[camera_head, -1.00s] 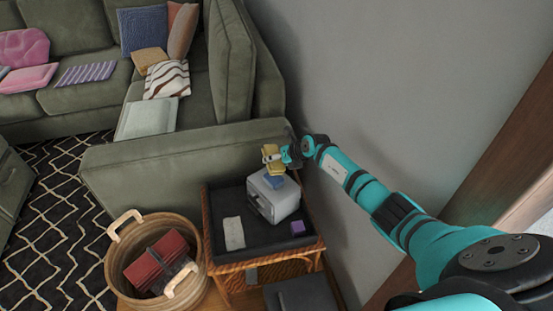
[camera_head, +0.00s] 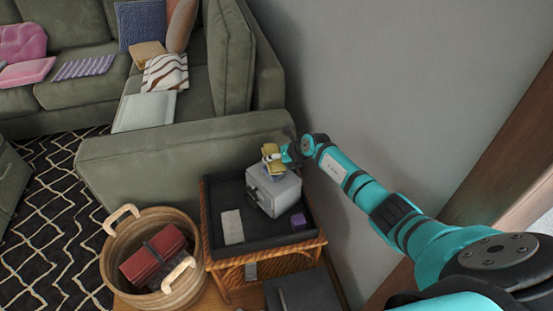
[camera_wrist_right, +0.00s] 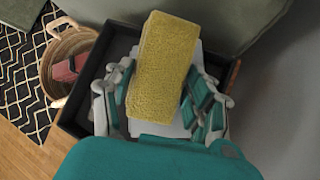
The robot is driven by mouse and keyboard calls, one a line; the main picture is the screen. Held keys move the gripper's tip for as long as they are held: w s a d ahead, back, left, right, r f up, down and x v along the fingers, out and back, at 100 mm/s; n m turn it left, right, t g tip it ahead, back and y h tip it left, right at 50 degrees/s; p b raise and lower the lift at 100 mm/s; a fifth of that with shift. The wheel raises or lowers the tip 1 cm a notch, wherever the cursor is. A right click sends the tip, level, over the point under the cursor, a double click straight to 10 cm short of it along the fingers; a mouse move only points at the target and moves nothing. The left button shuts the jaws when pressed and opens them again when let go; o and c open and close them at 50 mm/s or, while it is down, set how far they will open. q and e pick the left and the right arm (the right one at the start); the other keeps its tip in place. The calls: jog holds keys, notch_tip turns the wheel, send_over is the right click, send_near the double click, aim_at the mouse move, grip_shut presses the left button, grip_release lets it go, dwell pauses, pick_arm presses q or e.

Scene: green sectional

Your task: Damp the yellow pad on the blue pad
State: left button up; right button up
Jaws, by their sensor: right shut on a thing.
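The yellow pad (camera_head: 271,151) is a thick, rough-textured block, held above a grey box. My right gripper (camera_head: 277,155) is shut on it. In the right wrist view the yellow pad (camera_wrist_right: 163,65) sits lengthwise between the two fingers of the gripper (camera_wrist_right: 165,92). The blue pad (camera_head: 276,168) lies on top of the grey box (camera_head: 274,190), just below the yellow pad, and only a small part of it shows. I cannot tell whether the two pads touch. In the wrist view the yellow pad hides the blue one. My left gripper is out of view.
The box stands in a black tray top (camera_head: 223,187) on a wicker side table, with a pale flat slab (camera_head: 232,226) and a small purple block (camera_head: 298,221). A wicker basket (camera_head: 112,265) is at left. The green sofa (camera_head: 170,155) and grey wall are close by.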

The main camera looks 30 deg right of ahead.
jog(key=shift+f+b, duration=0.65)
jog(key=shift+f, duration=0.1)
dwell(0.7)
dwell(0.5)
notch_tip(320, 180, up, 7)
jog(key=p, duration=0.7)
jog(key=shift+r, duration=0.1)
